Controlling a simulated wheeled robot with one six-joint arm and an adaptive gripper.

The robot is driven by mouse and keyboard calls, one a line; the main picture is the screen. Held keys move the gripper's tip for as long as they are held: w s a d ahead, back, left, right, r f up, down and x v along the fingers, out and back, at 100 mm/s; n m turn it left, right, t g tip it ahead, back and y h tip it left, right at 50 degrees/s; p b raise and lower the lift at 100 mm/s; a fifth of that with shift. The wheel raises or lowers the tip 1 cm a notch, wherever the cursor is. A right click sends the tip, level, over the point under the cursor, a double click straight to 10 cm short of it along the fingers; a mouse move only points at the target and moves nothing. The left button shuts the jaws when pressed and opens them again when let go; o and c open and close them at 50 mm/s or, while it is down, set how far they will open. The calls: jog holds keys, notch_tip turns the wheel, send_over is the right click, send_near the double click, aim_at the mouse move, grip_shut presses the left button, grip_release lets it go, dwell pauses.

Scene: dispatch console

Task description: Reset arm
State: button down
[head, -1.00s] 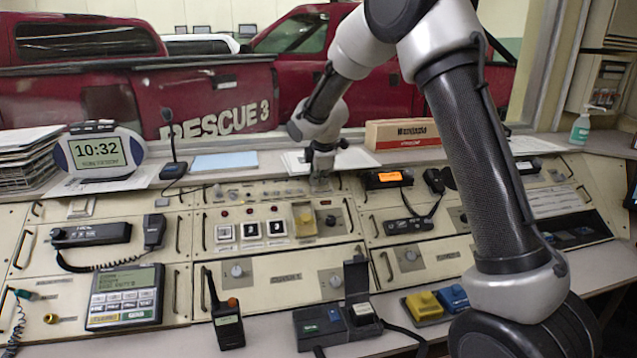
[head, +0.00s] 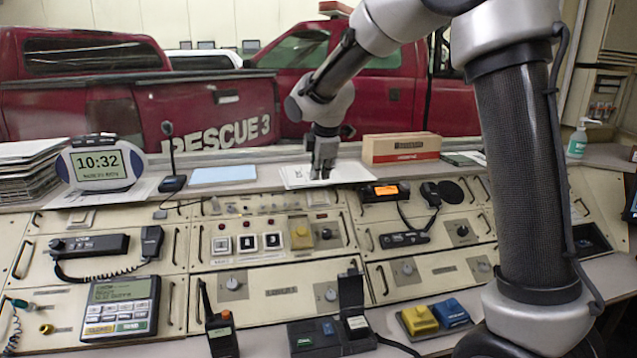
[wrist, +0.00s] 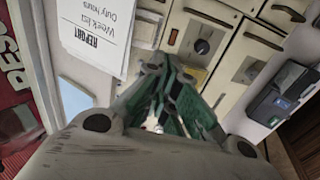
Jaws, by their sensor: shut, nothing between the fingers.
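My gripper (head: 322,172) hangs fingers-down over the back ledge of the console in the head view, in front of a white paper (head: 345,172). It is shut and empty. In the wrist view its green and grey fingers (wrist: 160,120) come together in the middle. A printed paper (wrist: 97,32) with the word REPORT lies beside them there. The console (head: 265,280) spreads below with its buttons, knobs and handles. A yellow switch block (head: 301,235) sits on the panel below my gripper; I see no contact with it.
A cardboard box (head: 401,148) stands right of my gripper on the ledge. A microphone (head: 171,160) and clock (head: 100,163) stand to the left. A radio (head: 219,330), an open black case (head: 340,325) and yellow and blue blocks (head: 435,315) are along the front edge.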

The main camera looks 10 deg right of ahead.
jog(key=shift+s+r, duration=0.65)
jog(key=shift+r, duration=0.05)
jog(key=s+d+f+m+g, duration=0.2)
jog(key=s+d+f+m, duration=0.15)
jog(key=s+m, duration=0.35)
jog(key=s+d+r+m, duration=0.1)
jog(key=s+d+m, duration=0.2)
jog(key=s, duration=0.7)
jog(key=s+d+r+m, duration=0.2)
jog(key=s+d+m, duration=0.2)
jog(key=s, duration=0.5)
jog(key=s+d+r+m+t, duration=0.1)
jog(key=s+d+r+m, duration=0.1)
jog(key=s+d+m, duration=0.2)
jog(key=s+d, duration=0.3)
jog(key=s, duration=0.3)
jog(key=shift+s+r, duration=0.2)
jog(key=shift+s, duration=0.1)
jog(key=shift+d, duration=0.1)
